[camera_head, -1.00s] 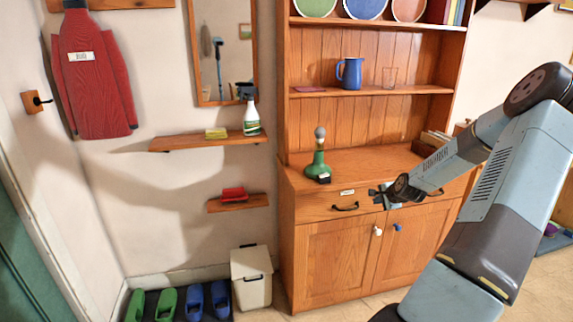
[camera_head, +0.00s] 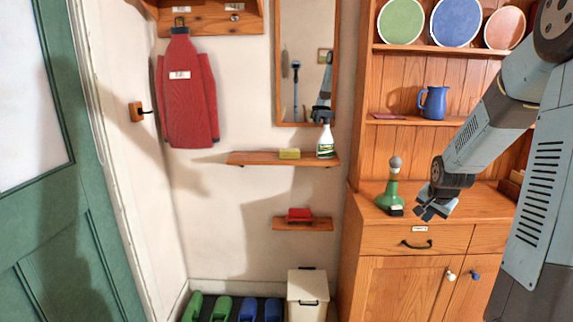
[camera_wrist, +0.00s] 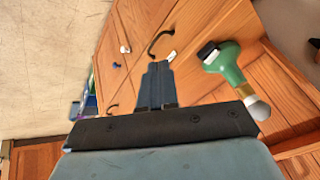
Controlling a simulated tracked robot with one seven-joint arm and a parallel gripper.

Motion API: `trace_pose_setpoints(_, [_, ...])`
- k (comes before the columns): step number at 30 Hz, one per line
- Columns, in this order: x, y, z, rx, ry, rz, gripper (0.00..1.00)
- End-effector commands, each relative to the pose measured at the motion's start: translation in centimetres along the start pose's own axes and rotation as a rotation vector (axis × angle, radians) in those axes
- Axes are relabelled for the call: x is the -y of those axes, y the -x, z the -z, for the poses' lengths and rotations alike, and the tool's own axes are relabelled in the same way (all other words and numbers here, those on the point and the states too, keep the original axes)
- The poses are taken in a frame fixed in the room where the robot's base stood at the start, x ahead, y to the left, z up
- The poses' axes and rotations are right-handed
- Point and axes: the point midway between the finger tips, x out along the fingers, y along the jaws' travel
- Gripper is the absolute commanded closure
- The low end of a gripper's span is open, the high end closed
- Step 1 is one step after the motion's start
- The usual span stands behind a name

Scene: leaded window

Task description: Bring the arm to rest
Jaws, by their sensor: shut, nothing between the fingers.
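My gripper (camera_head: 424,213) is in front of the wooden dresser, just right of a green bottle-like object with a grey knob (camera_head: 393,188). In the wrist view the two fingers of my gripper (camera_wrist: 157,72) lie together with nothing between them. The green object (camera_wrist: 230,68) shows there to the right of the fingers, apart from them. My arm reaches in from the right of the head view, bent at the elbow.
The dresser (camera_head: 395,243) has drawers, doors and shelves with plates and a blue jug (camera_head: 432,102). To the left are a wall shelf (camera_head: 255,159) with a spray bottle (camera_head: 325,139), a lower shelf (camera_head: 290,225), a bin (camera_head: 307,295) and a green door (camera_head: 90,235).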

Motion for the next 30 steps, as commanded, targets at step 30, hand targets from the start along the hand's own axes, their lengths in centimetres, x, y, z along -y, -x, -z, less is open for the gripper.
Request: trace_pose_setpoints(30, [1.4, 26.2, -16.8, 0.006, 0.621, -0.012, 1.0])
